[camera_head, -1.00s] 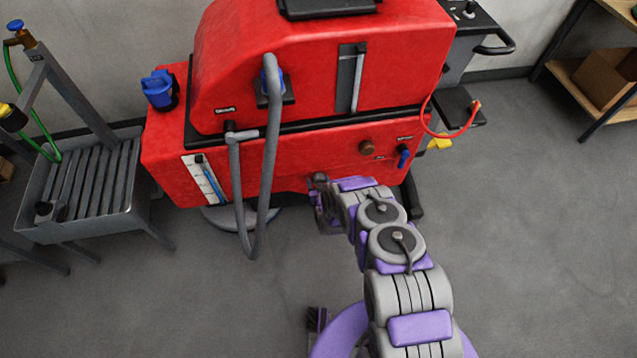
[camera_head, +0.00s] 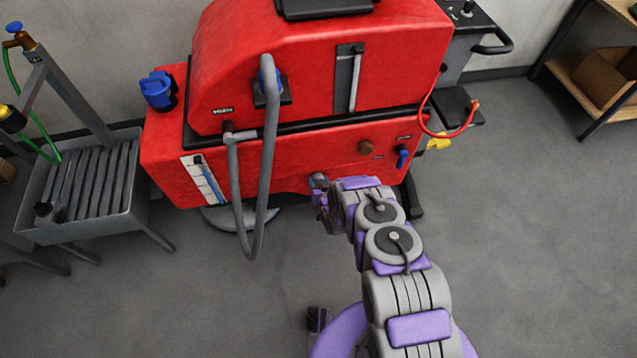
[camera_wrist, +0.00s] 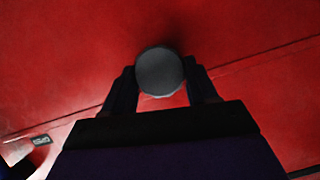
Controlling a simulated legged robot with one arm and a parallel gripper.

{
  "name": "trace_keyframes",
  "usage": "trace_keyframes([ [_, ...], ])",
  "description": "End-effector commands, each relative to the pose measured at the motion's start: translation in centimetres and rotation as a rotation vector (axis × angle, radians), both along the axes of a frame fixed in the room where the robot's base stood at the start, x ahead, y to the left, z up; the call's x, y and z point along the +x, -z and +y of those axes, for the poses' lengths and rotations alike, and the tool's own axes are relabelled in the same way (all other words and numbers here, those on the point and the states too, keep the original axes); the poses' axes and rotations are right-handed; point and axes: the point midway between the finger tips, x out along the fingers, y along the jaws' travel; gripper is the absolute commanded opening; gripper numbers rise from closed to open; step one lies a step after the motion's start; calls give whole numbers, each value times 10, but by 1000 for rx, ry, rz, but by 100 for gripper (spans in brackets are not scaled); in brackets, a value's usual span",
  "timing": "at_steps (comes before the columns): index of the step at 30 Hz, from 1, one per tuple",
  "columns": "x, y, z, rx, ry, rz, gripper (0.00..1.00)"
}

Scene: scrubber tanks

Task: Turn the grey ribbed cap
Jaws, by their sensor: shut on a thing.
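The grey cap (camera_wrist: 160,72) shows in the wrist view as a round, dark grey disc against the red body of the scrubber; its ribs are too dark to make out. My gripper (camera_wrist: 161,88) has a finger on each side of the cap and is shut on it. In the head view my gripper (camera_head: 322,192) is at the lower front of the red scrubber (camera_head: 330,85). The cap shows there as a small grey round end (camera_head: 319,181) at the gripper's tip, partly hidden by it.
A grey hose (camera_head: 270,150) hangs down the scrubber's front, left of my arm. A grey slatted sink (camera_head: 95,190) stands at left. Floor at right is clear.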

Motion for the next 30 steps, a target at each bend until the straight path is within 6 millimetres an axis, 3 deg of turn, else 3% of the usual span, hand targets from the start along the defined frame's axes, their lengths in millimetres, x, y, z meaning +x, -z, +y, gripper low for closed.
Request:
trace_keyframes([
  [6, -1, 1, 0, -1, -1, 3, 27],
  [7, -1, 1, 0, -1, -1, 3, 58],
  [15, -1, 1, 0, -2, 0, 2, 83],
  [23, -1, 0, 0, -2, 0, 2, 83],
  [30, -18, -10, -6, -2, 0, -1, 83],
])
